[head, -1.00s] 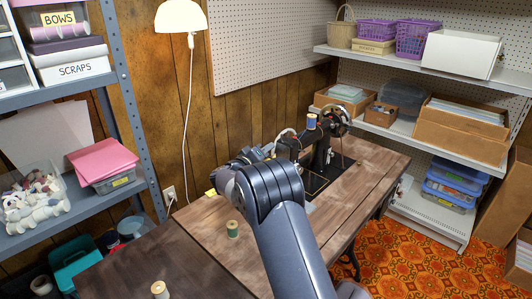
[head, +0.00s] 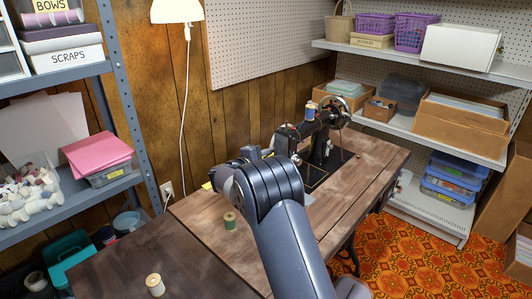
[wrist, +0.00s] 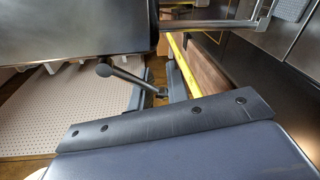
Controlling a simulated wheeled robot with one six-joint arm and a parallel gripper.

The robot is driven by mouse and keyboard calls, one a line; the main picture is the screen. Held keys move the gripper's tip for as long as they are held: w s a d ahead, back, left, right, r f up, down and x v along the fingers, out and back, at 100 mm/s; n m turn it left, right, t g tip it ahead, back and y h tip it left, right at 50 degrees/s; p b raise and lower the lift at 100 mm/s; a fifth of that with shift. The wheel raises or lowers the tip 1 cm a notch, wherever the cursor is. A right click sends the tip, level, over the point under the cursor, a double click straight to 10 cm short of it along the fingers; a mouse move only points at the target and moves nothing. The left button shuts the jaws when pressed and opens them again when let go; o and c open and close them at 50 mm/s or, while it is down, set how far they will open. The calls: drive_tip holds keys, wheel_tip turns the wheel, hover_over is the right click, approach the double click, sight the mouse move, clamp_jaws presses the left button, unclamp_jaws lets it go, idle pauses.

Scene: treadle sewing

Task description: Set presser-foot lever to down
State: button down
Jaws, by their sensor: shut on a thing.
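The black sewing machine (head: 318,137) stands on the wooden table in the head view. My arm hides part of its near side, and the gripper itself is mostly hidden there. In the wrist view, my gripper (wrist: 160,84) has two dark fingers below the machine's dark body (wrist: 80,25). A grey rod with a round ball end, which looks like the presser-foot lever (wrist: 125,76), runs from the left to between the fingers. My gripper is shut on it. The exact contact is small and hard to see.
A green thread spool (head: 230,220) stands on the wooden table (head: 200,222) left of my arm. A pale spool (head: 155,285) stands at the front left. Shelves stand at both sides. The tabletop between spool and machine is partly hidden by my arm.

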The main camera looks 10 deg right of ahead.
drive_tip(key=shift+s+d+f+n+g+p, duration=0.2)
drive_tip(key=shift+s+d+f+n+p, duration=0.1)
drive_tip(key=shift+n, duration=0.4)
drive_tip(key=shift+s+d+f+n+g+p, duration=0.15)
drive_tip(key=shift+s+n+g, duration=0.1)
drive_tip(key=shift+n, duration=0.45)
drive_tip(key=c, duration=1.4)
unclamp_jaws()
drive_tip(key=v, duration=1)
drive_tip(key=shift+s+a, duration=0.3)
drive_tip(key=x, duration=1.1)
drive_tip(key=shift+r, duration=0.15)
drive_tip(key=shift+a, duration=0.15)
